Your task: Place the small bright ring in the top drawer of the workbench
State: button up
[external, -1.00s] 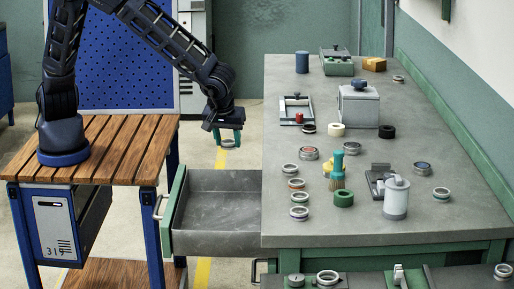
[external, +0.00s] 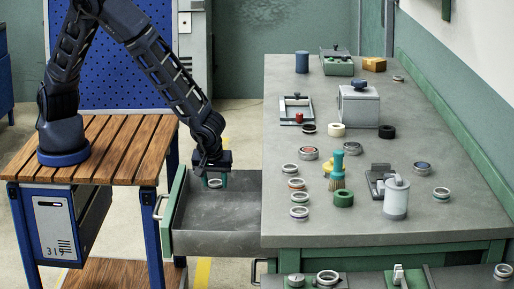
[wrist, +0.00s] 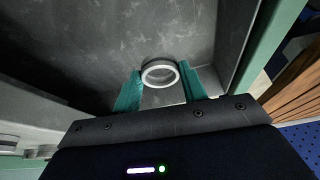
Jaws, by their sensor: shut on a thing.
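My gripper (external: 214,180) is shut on the small bright ring (wrist: 160,73), with one green finger on each side of it. In the external view the ring (external: 215,184) hangs just below the fingertips. The top drawer (external: 215,244) of the workbench (external: 400,235) is pulled out and looks empty. My gripper is over the back left part of the drawer, near its green front. In the wrist view the grey drawer floor (wrist: 100,40) lies beneath the ring. I cannot tell exactly how high the ring is above the floor.
Several other rings, a brush (external: 337,172) and a white canister (external: 395,198) stand on the workbench top, right of the drawer. The wooden-topped cart (external: 110,150) is close on the left of the drawer front.

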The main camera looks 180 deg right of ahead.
aim_at(217, 208)
jog(key=shift+f, duration=3.4)
jog(key=shift+f, duration=0.1)
jog(key=o, duration=1)
jog(key=v, duration=1.2)
